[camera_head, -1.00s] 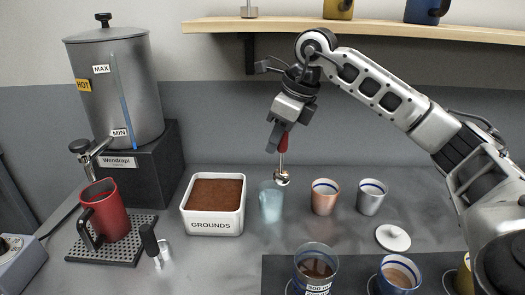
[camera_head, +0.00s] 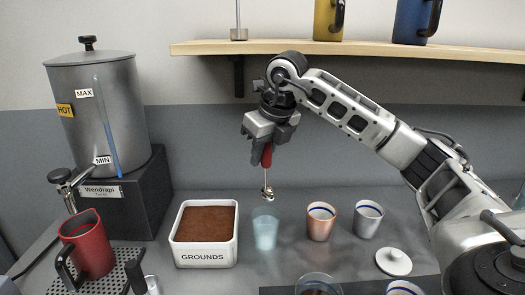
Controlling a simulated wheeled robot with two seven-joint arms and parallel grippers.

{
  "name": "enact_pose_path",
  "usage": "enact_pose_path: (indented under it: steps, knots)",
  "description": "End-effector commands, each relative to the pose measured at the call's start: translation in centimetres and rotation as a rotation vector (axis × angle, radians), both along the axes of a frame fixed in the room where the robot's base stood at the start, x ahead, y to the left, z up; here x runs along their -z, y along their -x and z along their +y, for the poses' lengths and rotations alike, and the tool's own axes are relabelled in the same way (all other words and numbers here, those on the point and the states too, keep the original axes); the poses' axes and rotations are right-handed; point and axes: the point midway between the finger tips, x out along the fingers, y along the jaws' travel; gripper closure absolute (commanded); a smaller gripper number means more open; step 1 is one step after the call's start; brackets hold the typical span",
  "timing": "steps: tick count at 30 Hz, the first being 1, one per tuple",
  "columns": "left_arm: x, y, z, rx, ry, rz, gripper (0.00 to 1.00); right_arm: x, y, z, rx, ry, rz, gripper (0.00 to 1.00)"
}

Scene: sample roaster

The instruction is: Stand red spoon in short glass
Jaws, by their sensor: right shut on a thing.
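My right gripper (camera_head: 263,158) is shut on the red handle of the red spoon (camera_head: 267,157). The spoon hangs bowl-down, close to upright, with its metal bowl end at the bottom. A short light-blue glass (camera_head: 265,232) stands on the counter below it. In the picture the spoon's bowl is just above the glass's rim, apart from it; how well it lines up in depth I cannot tell. My left gripper is not in view.
The white GROUNDS box (camera_head: 205,253) stands left of the glass. A copper cup (camera_head: 320,222) and a silver cup (camera_head: 368,219) stand to its right, with a white lid (camera_head: 394,262) in front. A red mug (camera_head: 87,247) sits under the urn (camera_head: 101,113). A shelf (camera_head: 350,50) runs above.

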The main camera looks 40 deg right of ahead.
Motion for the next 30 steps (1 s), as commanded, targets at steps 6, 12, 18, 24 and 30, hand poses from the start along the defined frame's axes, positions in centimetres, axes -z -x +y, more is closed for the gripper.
enact_pose_path:
  steps: [6,12,18,24,30]
  knots:
    - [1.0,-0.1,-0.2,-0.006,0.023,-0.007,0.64,2.4,0.0,0.0,0.000,0.000,0.001,1.00]
    - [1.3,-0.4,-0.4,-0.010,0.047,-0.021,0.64,4.2,0.0,0.0,0.000,0.000,0.001,1.00]
    - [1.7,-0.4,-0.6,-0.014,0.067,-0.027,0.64,6.0,0.0,0.0,-0.001,0.000,0.001,1.00]
    - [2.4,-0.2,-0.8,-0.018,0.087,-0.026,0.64,7.8,0.0,0.0,-0.001,0.000,0.001,1.00]
    - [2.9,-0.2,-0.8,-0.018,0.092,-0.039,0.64,9.6,0.0,0.0,-0.001,0.000,0.000,1.00]
